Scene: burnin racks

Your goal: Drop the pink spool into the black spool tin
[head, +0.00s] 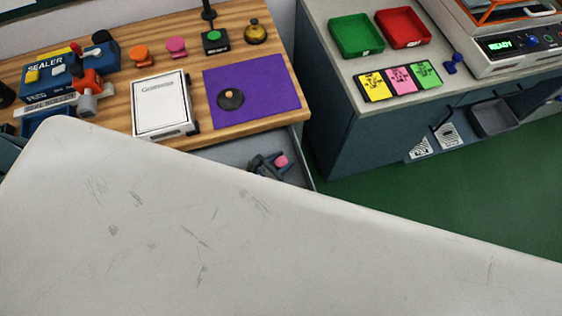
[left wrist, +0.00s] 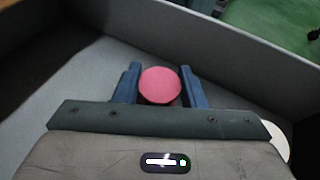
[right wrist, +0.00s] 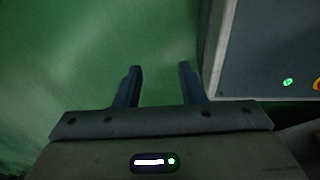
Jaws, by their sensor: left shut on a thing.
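The pink spool (left wrist: 160,85) shows its round pink end between the blue fingers of my left gripper (left wrist: 160,88), which is shut on it. In the head view, the left gripper (head: 270,164) and the pink spool (head: 282,161) are low inside an open grey drawer below the wooden table's front edge. A round black thing with a tan knob (head: 230,99) lies on the purple mat; I cannot tell whether it is the spool tin or a lid. My right gripper (right wrist: 159,88) is open and empty above green floor.
The drawer wall (left wrist: 230,45) rises around the left gripper. A white framed box (head: 161,104), a sealer (head: 58,78), and orange (head: 140,56) and pink (head: 176,47) knobbed things stand on the wooden table. The purple mat (head: 272,82) is mostly clear.

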